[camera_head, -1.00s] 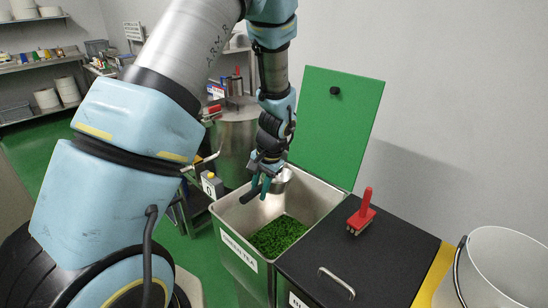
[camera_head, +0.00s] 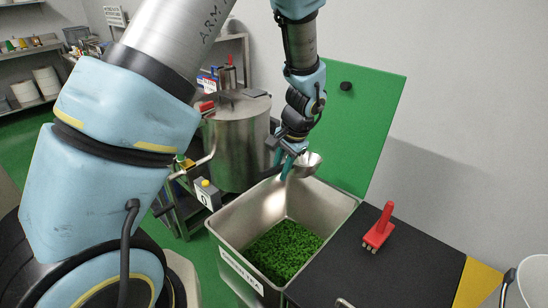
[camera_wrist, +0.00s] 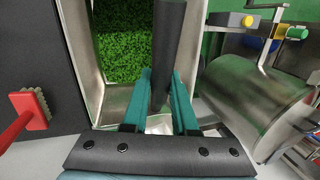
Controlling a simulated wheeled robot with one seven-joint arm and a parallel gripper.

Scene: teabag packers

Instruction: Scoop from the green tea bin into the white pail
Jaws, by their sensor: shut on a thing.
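The green tea bin (camera_head: 219,229) is a deep steel bin with a "GREEN TEA" label, and its green lid (camera_head: 362,120) stands open at the back. Bright green tea (camera_head: 283,250) covers its bottom; the tea also shows in the wrist view (camera_wrist: 122,50). My gripper (camera_head: 284,172) is above the back left part of the bin. Its teal fingers are shut on the dark handle (camera_wrist: 169,40) of a metal scoop (camera_head: 308,164). The scoop's bowl is above the bin's back rim, clear of the tea; I cannot tell what it holds. The white pail (camera_head: 530,283) is partly cut off at the right edge.
A closed black lid (camera_head: 375,262) beside the bin carries a red-handled brush (camera_head: 379,232). A steel drum (camera_head: 237,140) and a small grey box with a yellow knob (camera_head: 207,195) stand left of the bin. A wall rises behind.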

